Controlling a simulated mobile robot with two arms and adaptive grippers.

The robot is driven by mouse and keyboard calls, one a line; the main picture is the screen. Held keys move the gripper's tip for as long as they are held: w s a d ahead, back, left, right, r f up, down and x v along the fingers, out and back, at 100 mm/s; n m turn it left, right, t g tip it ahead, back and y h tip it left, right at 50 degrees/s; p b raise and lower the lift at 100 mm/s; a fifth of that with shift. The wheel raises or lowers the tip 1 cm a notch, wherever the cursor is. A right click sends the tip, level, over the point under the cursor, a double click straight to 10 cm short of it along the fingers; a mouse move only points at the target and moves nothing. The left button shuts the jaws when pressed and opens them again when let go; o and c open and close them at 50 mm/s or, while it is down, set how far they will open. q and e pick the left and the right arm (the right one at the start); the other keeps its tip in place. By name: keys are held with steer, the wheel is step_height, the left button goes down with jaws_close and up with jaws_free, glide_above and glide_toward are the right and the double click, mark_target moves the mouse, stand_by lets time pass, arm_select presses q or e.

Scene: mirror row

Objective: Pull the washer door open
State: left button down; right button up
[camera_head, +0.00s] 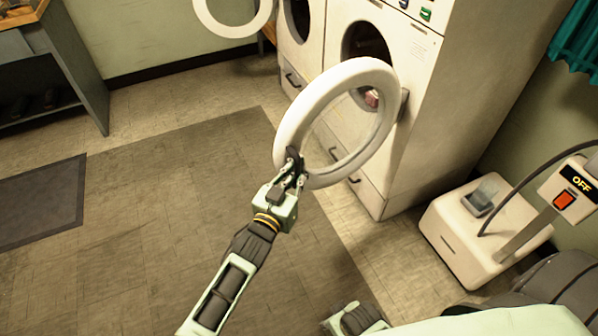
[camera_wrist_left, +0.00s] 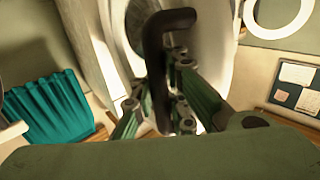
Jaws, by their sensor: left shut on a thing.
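The washer door (camera_head: 301,108), a round white ring with a glass middle, stands swung out from the white washer (camera_head: 428,110) on a hinge at its right side. The washer's dark round opening (camera_head: 362,40) shows partly behind it. My left gripper (camera_head: 291,165) is at the door's lower left edge, shut on the dark door handle. In the left wrist view the curved black handle (camera_wrist_left: 158,60) passes between the fingers (camera_wrist_left: 170,100), with the pale door behind it. My right gripper is not in view.
Another round door (camera_head: 232,28) stands open at the top, by a neighbouring washer (camera_head: 300,45). A pale machine base (camera_head: 470,240) with an OFF sign (camera_head: 579,179) stands at right. A dark shelf (camera_head: 75,70) is at left. The middle floor is clear.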

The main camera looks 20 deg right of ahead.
arm_select(q)
steer(key=shift+w+a+f, duration=0.2)
steer(key=shift+a+f, duration=0.2)
steer(key=shift+a, duration=0.15)
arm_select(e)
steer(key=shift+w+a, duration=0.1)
arm_select(q)
steer(key=c, duration=2.2)
jaws_free()
steer(key=shift+a, duration=0.1)
steer(key=shift+o, duration=1)
steer(key=shift+s+a+r, duration=0.1)
steer(key=shift+a+r, duration=0.05)
steer(key=shift+r, duration=0.15)
steer(key=shift+s, duration=0.15)
steer(key=v, duration=1.2)
